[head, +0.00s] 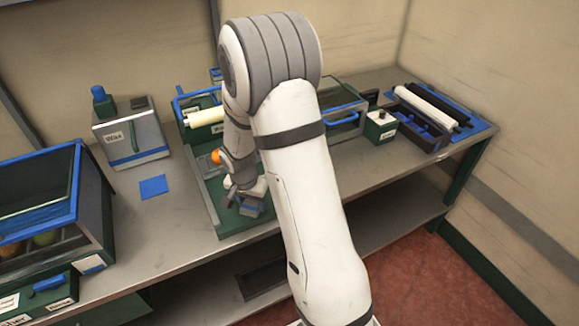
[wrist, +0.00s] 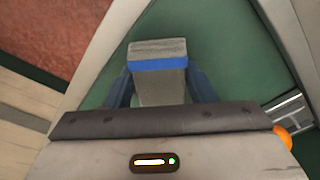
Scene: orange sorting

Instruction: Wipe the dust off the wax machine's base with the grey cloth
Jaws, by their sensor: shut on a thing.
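My gripper (head: 247,200) is low over the front of a green base (head: 228,222) on the bench. In the wrist view my gripper (wrist: 160,90) is shut on a grey folded cloth with a blue band (wrist: 158,50). The cloth (head: 251,207) lies over the green surface (wrist: 230,50); I cannot tell whether it touches. The base belongs to a machine with a cream roller (head: 206,117), partly hidden by my arm. No dust can be made out.
An orange (head: 216,156) sits on the machine behind my gripper. A box labelled Wax (head: 130,138) and a blue square (head: 153,187) are to the left. A glass-fronted case (head: 40,215) stands far left. A roller tray (head: 425,118) is at right.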

